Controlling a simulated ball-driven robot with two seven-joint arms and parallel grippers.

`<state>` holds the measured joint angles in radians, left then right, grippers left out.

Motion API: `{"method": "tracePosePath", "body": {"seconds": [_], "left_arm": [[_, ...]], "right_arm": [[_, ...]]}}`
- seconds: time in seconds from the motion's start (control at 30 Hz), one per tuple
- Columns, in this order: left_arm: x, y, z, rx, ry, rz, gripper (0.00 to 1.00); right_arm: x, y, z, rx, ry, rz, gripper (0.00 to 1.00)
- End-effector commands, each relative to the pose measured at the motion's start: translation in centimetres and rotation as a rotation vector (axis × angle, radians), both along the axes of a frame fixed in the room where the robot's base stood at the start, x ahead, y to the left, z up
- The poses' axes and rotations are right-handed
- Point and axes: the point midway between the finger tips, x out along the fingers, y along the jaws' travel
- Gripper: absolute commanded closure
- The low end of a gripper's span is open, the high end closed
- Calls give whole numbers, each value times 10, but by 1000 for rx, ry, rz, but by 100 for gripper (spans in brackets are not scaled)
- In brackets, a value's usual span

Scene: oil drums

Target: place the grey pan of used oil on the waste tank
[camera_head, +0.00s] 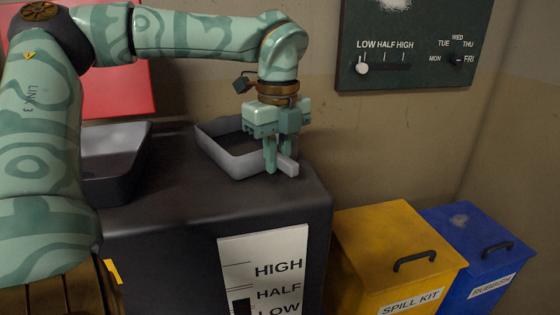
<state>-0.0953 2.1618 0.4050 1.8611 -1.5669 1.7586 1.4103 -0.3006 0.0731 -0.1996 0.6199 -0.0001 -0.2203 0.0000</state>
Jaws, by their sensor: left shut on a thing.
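The grey pan (216,139) is a shallow open tray with dark content inside. It is at or just over the top of the black waste tank (170,200), near the back wall. I cannot tell whether its base touches the tank. My left gripper (281,168) reaches down over the pan's right end and is shut on it, at a light grey piece that looks like its handle. The gripper hides part of the pan's right side. The tank's front bears a white gauge (265,268) marked HIGH, HALF and LOW. My right gripper is out of view.
A darker grey open tray (120,165) stands at the left of the tank top, partly behind my left arm. A yellow spill kit bin (385,245) and a blue rubbish bin (478,235) stand at right. A dark green dial panel (415,50) hangs on the wall.

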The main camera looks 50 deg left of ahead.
Motion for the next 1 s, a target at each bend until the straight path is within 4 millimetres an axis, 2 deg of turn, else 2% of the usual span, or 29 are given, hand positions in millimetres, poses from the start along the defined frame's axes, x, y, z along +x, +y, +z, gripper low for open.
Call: {"method": "tracePosePath", "body": {"seconds": [0.33, 0.37, 0.4, 0.43, 0.77, 0.87, 1.0], "left_arm": [[0, 0, -5, 2, -2, 0, 100], [0, 0, -4, 1, -1, 1, 78], [0, 0, -4, 1, -1, 1, 67], [0, 0, -4, 1, -1, 1, 62], [-1, 0, 2, 1, -3, 1, 62], [-1, 0, 16, 3, -4, 2, 62], [-1, 0, 49, 5, -8, 3, 62]], "right_arm": [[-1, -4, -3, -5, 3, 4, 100], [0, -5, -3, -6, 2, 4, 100], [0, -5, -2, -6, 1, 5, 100], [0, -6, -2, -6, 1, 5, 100], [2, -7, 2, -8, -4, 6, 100], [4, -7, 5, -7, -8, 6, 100], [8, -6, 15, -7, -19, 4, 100]]}}
